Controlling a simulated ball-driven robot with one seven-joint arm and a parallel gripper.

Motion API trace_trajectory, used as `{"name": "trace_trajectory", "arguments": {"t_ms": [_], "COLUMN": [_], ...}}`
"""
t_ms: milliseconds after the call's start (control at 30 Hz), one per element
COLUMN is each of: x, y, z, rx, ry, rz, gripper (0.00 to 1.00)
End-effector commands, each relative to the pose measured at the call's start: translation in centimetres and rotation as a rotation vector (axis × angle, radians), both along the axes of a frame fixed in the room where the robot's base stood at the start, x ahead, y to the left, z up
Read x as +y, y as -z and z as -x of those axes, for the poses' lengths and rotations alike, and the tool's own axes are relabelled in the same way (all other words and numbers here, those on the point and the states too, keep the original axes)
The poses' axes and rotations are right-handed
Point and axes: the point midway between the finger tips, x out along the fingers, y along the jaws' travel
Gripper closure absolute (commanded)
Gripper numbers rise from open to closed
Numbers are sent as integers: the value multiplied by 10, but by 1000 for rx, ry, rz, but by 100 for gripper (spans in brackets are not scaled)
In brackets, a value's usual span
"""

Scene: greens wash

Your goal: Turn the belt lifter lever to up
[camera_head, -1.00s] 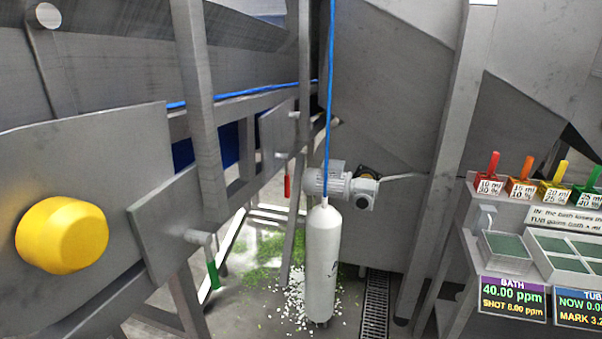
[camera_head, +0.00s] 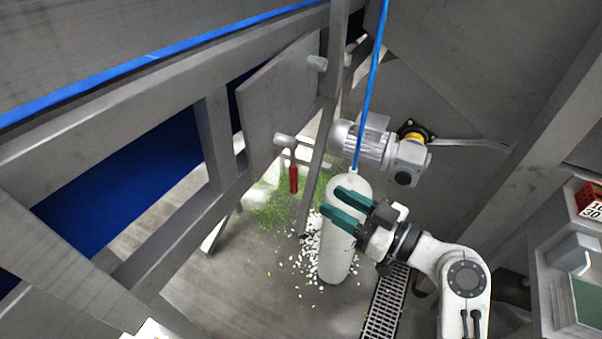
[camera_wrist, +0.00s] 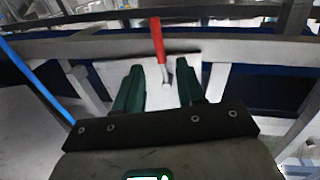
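A red-handled lever (camera_head: 293,178) hangs down from a metal pivot on a grey plate (camera_head: 282,98) on the conveyor frame. It also shows in the wrist view (camera_wrist: 157,40), at top centre, beyond my fingertips. I see no label saying it is the belt lifter lever. My gripper (camera_head: 343,204) is in front of a white cylinder, right of and lower than the lever in the picture. The wrist view shows its two green fingers (camera_wrist: 159,82) apart with nothing held. The lever's grey stem lines up with the gap between them; contact does not show.
The white cylinder (camera_head: 340,255) with a blue hose (camera_head: 372,80) stands beside my fingers. A motor (camera_head: 375,147) sits behind it. The grey frame beam (camera_head: 325,130) passes close to the lever. A tray bench (camera_head: 560,290) is at the right.

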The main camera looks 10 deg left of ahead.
Motion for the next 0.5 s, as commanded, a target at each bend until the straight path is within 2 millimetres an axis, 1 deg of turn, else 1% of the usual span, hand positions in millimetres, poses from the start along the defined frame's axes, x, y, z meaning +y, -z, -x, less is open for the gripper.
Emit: {"name": "trace_trajectory", "arguments": {"t_ms": [33,167,500], "x": [4,17,68], "y": [-4,-5,-5], "z": [-2,-9,-40], "rx": [-8,-10,-8], "ry": [-3,-5,-5], "rz": [-9,-11,-9], "gripper": [61,61,61]}}
